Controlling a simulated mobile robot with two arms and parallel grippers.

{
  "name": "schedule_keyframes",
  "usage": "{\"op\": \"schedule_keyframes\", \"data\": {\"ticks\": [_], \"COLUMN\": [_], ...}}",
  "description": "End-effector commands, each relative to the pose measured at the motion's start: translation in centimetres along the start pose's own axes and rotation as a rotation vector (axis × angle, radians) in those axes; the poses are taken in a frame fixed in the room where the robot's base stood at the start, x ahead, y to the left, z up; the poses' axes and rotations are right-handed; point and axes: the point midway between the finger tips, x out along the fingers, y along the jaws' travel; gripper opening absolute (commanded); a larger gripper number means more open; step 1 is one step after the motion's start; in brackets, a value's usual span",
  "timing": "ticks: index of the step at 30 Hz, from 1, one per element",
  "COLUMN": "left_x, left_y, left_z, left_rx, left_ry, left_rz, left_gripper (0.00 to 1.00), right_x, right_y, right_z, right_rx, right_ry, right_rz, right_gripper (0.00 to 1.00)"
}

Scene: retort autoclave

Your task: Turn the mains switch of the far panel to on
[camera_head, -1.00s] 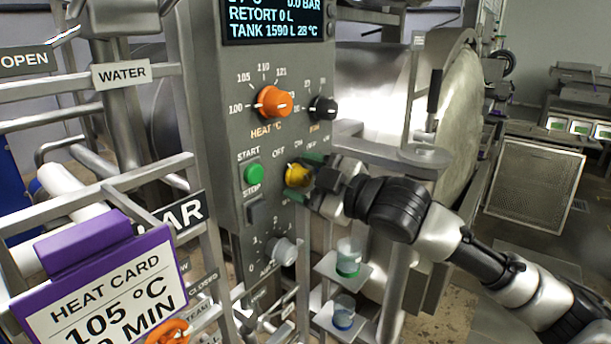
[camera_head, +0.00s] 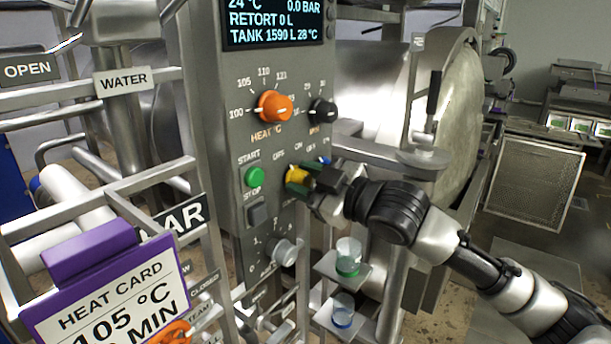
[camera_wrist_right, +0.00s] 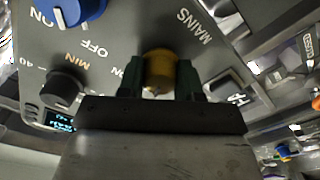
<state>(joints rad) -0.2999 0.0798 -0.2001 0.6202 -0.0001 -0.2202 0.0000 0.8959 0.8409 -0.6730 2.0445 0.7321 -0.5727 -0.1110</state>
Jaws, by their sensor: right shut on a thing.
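The grey control panel (camera_head: 215,120) stands in the middle of the head view. On its lower right is a yellow knob (camera_head: 296,180), below the OFF and ON labels. My right gripper (camera_head: 302,182) is shut on this knob, with its dark green fingers on either side. In the right wrist view the yellow knob (camera_wrist_right: 160,70) sits between the fingertips (camera_wrist_right: 160,82), with the word MAINS (camera_wrist_right: 193,27) beside it and an ON label near its left. The fingers hide part of the knob, and I cannot read its pointer. My left gripper is not in view.
A blue knob (camera_wrist_right: 78,8) is close by on the panel. The orange heat knob (camera_head: 274,106), black knob (camera_head: 323,109) and green start button (camera_head: 254,177) surround the gripper. Small cups (camera_head: 348,255) stand on brackets below. A purple-framed heat card (camera_head: 95,245) hangs at lower left.

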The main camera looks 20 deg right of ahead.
Motion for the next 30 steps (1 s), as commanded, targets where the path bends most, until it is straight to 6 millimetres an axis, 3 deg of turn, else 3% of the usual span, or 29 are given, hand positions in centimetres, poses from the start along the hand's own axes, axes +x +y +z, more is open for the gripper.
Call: {"op": "schedule_keyframes", "data": {"ticks": [18, 30], "left_x": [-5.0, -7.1], "left_y": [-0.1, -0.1], "left_z": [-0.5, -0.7], "left_rx": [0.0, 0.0], "left_ry": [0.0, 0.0], "left_rz": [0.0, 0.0], "left_gripper": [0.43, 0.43], "right_x": [0.0, 0.0], "right_y": [0.1, 0.1], "right_z": [-0.2, -0.1], "right_rx": [0.57, 0.822], "right_ry": [-0.003, -0.002], "right_rz": [-0.002, -0.001], "right_gripper": [0.11, 0.11]}}
